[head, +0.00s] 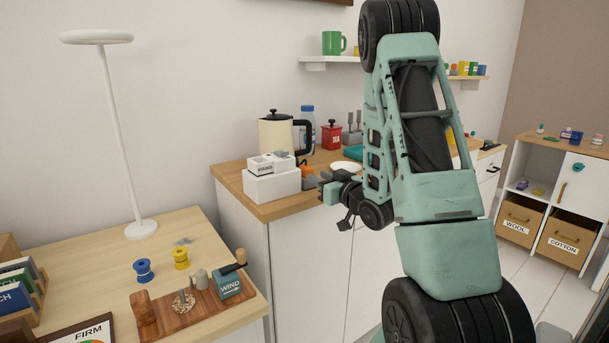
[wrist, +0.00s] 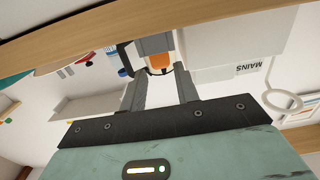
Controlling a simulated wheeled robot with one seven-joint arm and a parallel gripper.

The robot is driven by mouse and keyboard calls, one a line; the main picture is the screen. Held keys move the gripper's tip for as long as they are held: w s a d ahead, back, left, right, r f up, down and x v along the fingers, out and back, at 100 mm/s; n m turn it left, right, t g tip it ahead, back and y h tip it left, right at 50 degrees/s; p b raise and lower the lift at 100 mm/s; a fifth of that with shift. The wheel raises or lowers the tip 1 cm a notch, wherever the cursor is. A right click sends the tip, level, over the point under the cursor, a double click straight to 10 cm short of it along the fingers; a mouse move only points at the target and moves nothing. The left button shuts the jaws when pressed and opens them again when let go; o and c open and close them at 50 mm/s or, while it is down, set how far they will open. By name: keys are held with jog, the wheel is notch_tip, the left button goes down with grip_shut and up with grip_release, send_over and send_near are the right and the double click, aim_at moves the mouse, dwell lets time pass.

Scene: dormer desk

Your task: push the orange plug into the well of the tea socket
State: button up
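The orange plug (wrist: 160,62) shows in the wrist view between the tips of my gripper (wrist: 161,75). A dark curved line runs along its near edge. The fingers stand apart on both sides of it, with little or no gap; I cannot tell whether they clamp it. In the head view, the orange plug (head: 308,177) is a small patch at the counter's front edge, just left of my gripper (head: 322,187). A white box marked MAINS (head: 266,168) sits on a larger white block beside it. I cannot make out the tea socket or its well.
A cream kettle (head: 276,135), a red TEA tin (head: 331,136) and a white plate (head: 346,167) stand on the wooden counter (head: 238,175).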

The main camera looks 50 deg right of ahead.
aim_at(305, 169)
jog(key=x, duration=0.8)
jog(key=shift+p, duration=0.3)
jog(key=c, duration=0.6)
